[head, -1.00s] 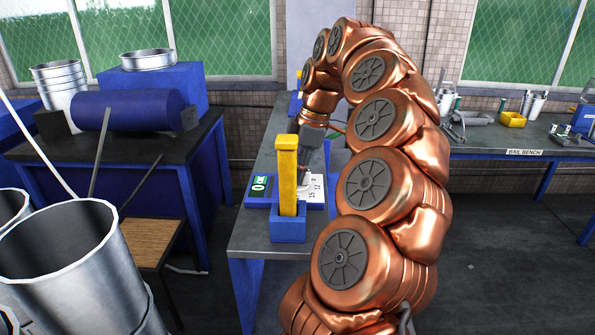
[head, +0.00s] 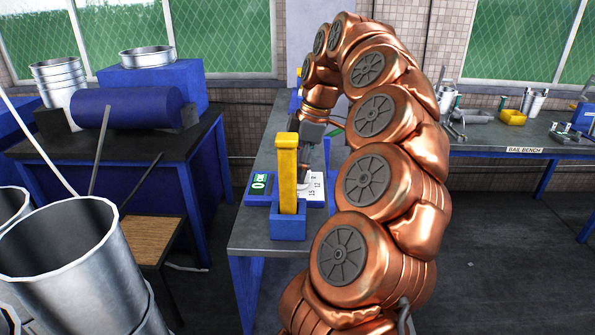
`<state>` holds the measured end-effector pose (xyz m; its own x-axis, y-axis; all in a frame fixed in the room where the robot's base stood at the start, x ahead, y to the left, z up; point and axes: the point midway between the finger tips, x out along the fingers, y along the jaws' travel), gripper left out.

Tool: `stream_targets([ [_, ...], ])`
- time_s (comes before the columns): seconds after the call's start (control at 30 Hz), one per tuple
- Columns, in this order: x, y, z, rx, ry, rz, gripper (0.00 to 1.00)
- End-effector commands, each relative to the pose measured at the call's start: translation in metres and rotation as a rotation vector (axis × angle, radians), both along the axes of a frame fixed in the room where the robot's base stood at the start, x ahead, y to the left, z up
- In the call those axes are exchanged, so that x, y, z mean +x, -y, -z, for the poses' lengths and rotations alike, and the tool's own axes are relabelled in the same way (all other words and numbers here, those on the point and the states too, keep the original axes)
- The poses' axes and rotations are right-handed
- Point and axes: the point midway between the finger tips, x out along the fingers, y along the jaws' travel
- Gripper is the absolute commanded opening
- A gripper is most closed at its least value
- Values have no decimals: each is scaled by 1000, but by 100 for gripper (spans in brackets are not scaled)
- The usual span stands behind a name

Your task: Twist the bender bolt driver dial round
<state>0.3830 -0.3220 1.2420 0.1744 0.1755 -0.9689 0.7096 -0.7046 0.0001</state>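A white scale plate (head: 314,190) with printed numbers lies on a blue-edged base on the narrow grey bench, just right of a yellow post (head: 287,172). The dial itself is not clearly visible; the post and my gripper cover that spot. My gripper (head: 304,178) points down over the plate, right behind the post. Its fingers are small and partly hidden, so I cannot tell whether they are open or shut, or whether they touch the dial.
The yellow post stands in a blue block (head: 288,222) at the bench's (head: 262,237) near end. A green label (head: 260,184) lies left of it. A blue roller (head: 130,108) is on the left bench; metal pails (head: 75,265) stand at front left.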

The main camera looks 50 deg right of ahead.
Motion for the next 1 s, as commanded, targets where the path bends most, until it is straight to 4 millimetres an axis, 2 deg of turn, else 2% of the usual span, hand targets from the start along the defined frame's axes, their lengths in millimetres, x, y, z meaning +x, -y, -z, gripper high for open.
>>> stream_targets([
  [0.7, 0, 0, -60, -2, 2, 0, 67],
  [1.0, 0, -1, -64, 1, -1, -1, 67],
])
